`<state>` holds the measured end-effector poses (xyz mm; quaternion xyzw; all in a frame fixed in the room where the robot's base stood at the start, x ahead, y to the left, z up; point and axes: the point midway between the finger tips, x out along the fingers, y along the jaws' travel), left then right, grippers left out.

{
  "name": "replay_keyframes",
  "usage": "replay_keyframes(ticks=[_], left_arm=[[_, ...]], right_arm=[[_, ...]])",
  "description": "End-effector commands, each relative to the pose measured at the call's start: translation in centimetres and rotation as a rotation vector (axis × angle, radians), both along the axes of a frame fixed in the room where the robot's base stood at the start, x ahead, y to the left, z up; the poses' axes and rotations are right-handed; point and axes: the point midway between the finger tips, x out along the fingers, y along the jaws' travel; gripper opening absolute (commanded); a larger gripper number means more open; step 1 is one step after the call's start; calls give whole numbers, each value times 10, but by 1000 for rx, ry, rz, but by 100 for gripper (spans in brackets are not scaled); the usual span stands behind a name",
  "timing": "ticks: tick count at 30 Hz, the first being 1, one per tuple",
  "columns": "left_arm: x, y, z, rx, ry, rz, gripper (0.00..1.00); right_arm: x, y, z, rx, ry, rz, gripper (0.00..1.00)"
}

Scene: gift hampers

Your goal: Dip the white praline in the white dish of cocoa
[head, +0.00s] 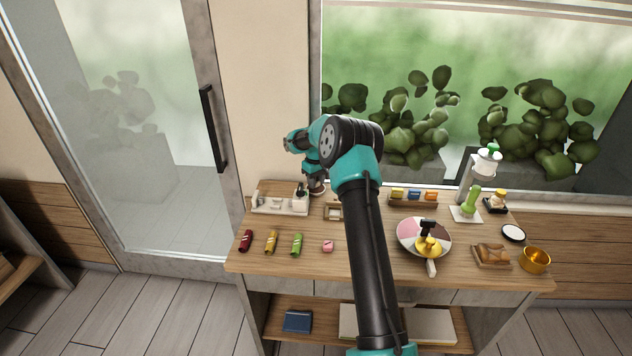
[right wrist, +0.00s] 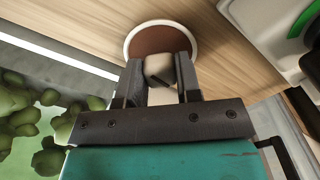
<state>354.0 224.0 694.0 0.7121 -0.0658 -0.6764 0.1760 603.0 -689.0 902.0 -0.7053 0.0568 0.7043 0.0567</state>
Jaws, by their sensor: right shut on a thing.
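My right gripper (right wrist: 159,66) is shut on the white praline (right wrist: 160,70), a pale rounded piece between its two dark fingers. The white dish (right wrist: 129,42) with brown cocoa (right wrist: 160,38) shows beyond the fingertips, and the praline overlaps it in the right wrist view. Whether the praline touches the cocoa I cannot tell. In the head view the dish (head: 317,192) is at the back of the table, partly hidden by my right arm and gripper. My left gripper is not in view.
A white machine (head: 270,203) stands close left of the dish. A small wooden frame (head: 333,211) is right of it. A round plate (head: 410,228), a wooden rack (head: 414,203) and a gold bowl (head: 535,261) are to the right.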

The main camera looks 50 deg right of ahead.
Motion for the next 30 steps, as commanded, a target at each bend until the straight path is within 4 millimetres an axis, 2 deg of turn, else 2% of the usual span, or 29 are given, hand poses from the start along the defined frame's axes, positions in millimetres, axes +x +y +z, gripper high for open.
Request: replay_keyframes(ticks=[30], left_arm=[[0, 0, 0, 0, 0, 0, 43]], right_arm=[[0, 0, -10, 0, 0, 0, 13]])
